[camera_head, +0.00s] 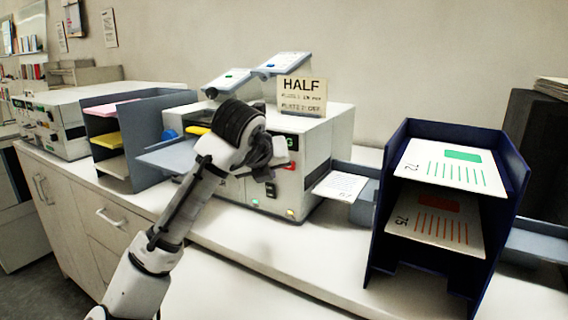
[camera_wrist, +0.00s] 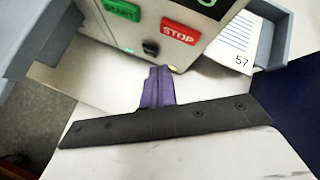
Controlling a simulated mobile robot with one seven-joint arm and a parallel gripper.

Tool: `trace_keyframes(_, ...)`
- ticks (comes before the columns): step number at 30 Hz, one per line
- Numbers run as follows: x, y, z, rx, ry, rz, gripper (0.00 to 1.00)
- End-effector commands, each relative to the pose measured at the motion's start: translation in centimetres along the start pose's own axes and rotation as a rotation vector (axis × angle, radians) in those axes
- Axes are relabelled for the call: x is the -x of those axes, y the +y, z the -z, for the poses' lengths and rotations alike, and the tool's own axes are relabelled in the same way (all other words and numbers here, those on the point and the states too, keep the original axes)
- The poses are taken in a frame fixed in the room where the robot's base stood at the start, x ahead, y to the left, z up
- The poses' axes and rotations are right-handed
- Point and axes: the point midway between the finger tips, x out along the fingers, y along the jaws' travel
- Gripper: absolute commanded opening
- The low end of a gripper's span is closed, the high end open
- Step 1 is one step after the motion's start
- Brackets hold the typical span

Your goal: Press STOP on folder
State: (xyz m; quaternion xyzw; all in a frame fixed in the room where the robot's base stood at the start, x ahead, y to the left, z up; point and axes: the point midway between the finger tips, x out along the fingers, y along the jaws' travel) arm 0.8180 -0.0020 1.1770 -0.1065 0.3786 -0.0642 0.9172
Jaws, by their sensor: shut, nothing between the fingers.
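The folder (camera_head: 322,140) is a white box-shaped machine on the counter in the middle of the head view. Its red STOP button (camera_wrist: 179,32) shows clear in the wrist view, at the upper right of the front panel. The green START button (camera_wrist: 122,10) is to its left, and a small black knob (camera_wrist: 150,48) sits below and between them. My gripper (camera_wrist: 157,72) is shut and empty, its purple fingers in front of the panel, below STOP in the picture. In the head view my gripper hides part of the panel, so contact cannot be told there.
A paper tray with a sheet (camera_head: 340,186) juts from the folder's right side. A dark blue sorter (camera_head: 510,190) with cards stands further right. A grey sorter (camera_head: 150,115) with coloured paper is on the left. A HALF sign (camera_head: 302,97) stands on the folder.

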Motion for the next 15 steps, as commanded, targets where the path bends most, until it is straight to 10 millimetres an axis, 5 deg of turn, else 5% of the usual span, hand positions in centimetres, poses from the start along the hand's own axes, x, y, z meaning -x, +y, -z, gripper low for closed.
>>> trace_keyframes(15,-2.0,-1.5,-1.5,-0.001,0.000,0.001,0.00)
